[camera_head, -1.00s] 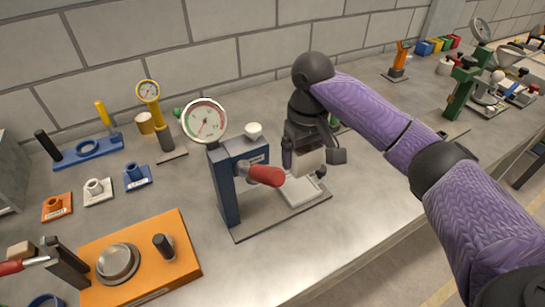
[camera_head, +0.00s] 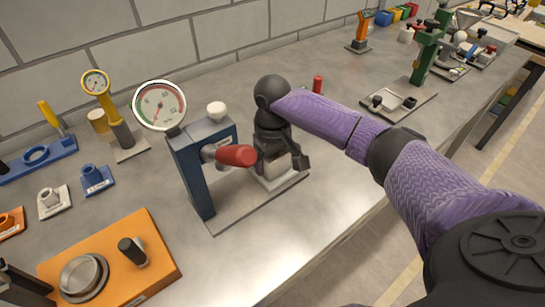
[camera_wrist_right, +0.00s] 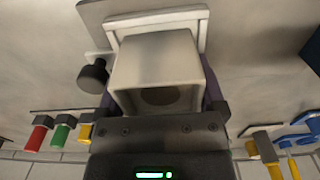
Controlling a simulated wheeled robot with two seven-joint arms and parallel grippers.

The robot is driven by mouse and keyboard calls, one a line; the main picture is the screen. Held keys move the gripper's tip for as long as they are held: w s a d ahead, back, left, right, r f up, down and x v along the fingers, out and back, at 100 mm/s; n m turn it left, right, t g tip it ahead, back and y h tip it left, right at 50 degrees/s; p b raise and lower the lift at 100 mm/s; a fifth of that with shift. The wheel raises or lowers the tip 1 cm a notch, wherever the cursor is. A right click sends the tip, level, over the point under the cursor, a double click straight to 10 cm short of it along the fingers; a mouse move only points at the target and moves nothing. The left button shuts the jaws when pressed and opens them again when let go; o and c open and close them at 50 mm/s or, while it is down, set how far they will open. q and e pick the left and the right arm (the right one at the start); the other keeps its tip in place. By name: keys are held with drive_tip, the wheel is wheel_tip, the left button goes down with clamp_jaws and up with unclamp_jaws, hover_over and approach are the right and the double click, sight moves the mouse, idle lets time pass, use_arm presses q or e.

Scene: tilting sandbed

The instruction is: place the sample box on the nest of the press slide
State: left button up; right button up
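My right gripper (camera_head: 274,164) is shut on the pale sample box (camera_wrist_right: 158,62), with dark fingers on both sides of it. In the head view the gripper and wrist hide most of the box (camera_head: 268,169). The box is right above the white nest (camera_head: 286,178) of the blue press (camera_head: 190,170); I cannot tell whether they touch. In the wrist view the nest's pale rim (camera_wrist_right: 150,18) shows past the box, which appears roughly lined up with it. My left gripper is not in view.
The press's red handle (camera_head: 236,156) and gauge (camera_head: 160,106) stand just left of my right gripper. An orange fixture (camera_head: 150,258) lies at front left. A green press (camera_head: 424,55) stands farther right. The bench in front of the blue press is clear.

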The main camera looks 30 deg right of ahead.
drive_tip(key=shift+o, duration=0.5)
wheel_tip(320, 180, up, 12)
drive_tip(key=p, duration=0.3)
drive_tip(key=shift+r+p, duration=0.15)
drive_tip(key=shift+p, duration=0.25)
